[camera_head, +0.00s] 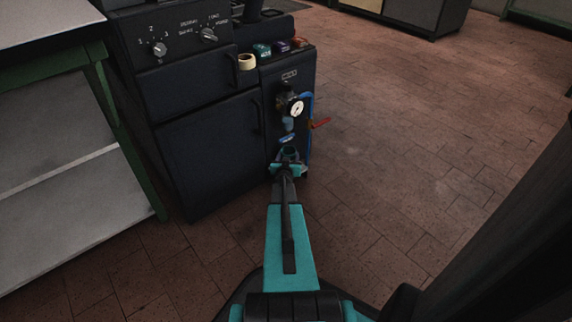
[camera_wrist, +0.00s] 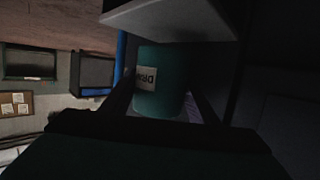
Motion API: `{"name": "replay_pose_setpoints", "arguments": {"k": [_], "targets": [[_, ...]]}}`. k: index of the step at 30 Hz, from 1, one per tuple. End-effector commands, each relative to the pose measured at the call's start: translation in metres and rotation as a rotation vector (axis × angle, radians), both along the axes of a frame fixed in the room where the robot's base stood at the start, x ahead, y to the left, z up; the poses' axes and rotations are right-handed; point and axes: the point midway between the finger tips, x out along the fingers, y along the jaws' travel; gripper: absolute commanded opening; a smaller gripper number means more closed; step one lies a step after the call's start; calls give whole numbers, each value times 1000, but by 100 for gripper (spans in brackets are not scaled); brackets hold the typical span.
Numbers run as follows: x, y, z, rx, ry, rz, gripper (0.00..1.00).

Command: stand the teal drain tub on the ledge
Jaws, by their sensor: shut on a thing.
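The teal drain tub (camera_wrist: 160,85) is between the fingers of my gripper (camera_wrist: 163,105) in the wrist view, with a pale label showing the letters "DR". My gripper (camera_head: 288,168) is shut on it. In the head view the tub (camera_head: 290,153) is a small dark teal shape at the front of the dark machine, under the gauge. The wrist view looks upside down, with floor at the top. A pale grey plate (camera_wrist: 170,20), which looks like the ledge, lies just past the tub's end there. I cannot tell whether they touch. The head view does not show the ledge clearly.
The dark machine (camera_head: 210,150) has a round gauge (camera_head: 295,107), a blue pipe and a red lever (camera_head: 320,123) above my gripper. A green-framed bench (camera_head: 125,130) stands left. Tiled floor is clear right.

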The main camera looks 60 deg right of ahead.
Motion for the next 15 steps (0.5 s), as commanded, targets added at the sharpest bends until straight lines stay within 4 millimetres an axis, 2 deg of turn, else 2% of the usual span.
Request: {"name": "replay_pose_setpoints", "arguments": {"k": [1,4,15], "targets": [[0,0,-12,0,0,0,27],[0,0,-22,0,-1,0,27],[3,-2,-23,1,-1,-2,27]]}}
